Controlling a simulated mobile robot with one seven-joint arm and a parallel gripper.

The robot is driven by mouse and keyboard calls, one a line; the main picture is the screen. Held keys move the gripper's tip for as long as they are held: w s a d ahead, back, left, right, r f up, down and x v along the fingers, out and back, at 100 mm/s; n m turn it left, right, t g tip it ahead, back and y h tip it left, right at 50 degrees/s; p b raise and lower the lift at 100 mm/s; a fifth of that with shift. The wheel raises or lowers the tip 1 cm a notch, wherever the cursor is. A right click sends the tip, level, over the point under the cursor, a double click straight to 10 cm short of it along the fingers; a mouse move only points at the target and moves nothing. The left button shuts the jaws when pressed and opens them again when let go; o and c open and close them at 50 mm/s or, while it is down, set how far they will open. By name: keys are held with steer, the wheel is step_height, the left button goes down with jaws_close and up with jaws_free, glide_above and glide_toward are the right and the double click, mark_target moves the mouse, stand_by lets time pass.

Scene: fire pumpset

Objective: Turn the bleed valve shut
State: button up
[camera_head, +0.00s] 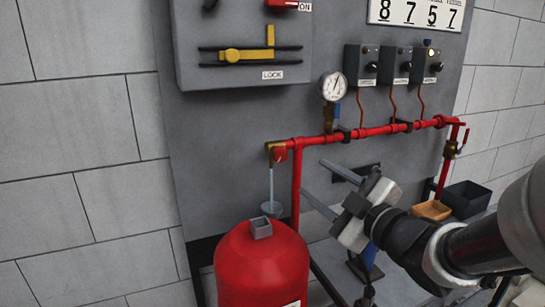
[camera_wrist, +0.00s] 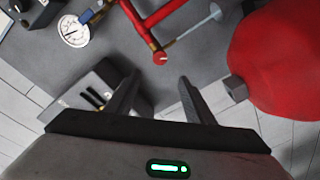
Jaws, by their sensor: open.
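The bleed valve (camera_head: 280,155) is a small red knob on a brass fitting at the left end of the red pipe. A thin pale stream (camera_head: 271,184) runs down from its outlet into a small grey cup (camera_head: 271,208). In the wrist view the valve's round red knob (camera_wrist: 160,58) faces me, with the stream (camera_wrist: 195,27) leading away to the upper right. My gripper (camera_head: 313,178) is open and empty, right of and below the valve in the head view. In the wrist view the valve lies just beyond the gap between my fingertips (camera_wrist: 159,78), apart from both.
A red tank (camera_head: 262,265) stands below the valve, with a grey box (camera_head: 261,230) on top. A vertical red pipe (camera_head: 296,185) drops close beside my fingers. A pressure gauge (camera_head: 333,86) sits above the pipe. An orange tray (camera_head: 431,210) and black bin (camera_head: 466,198) stand at right.

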mark_target(281, 155)
steer(key=x, duration=1.6)
steer(key=shift+w+a, duration=0.1)
steer(key=shift+w, duration=0.2)
steer(key=c, duration=1)
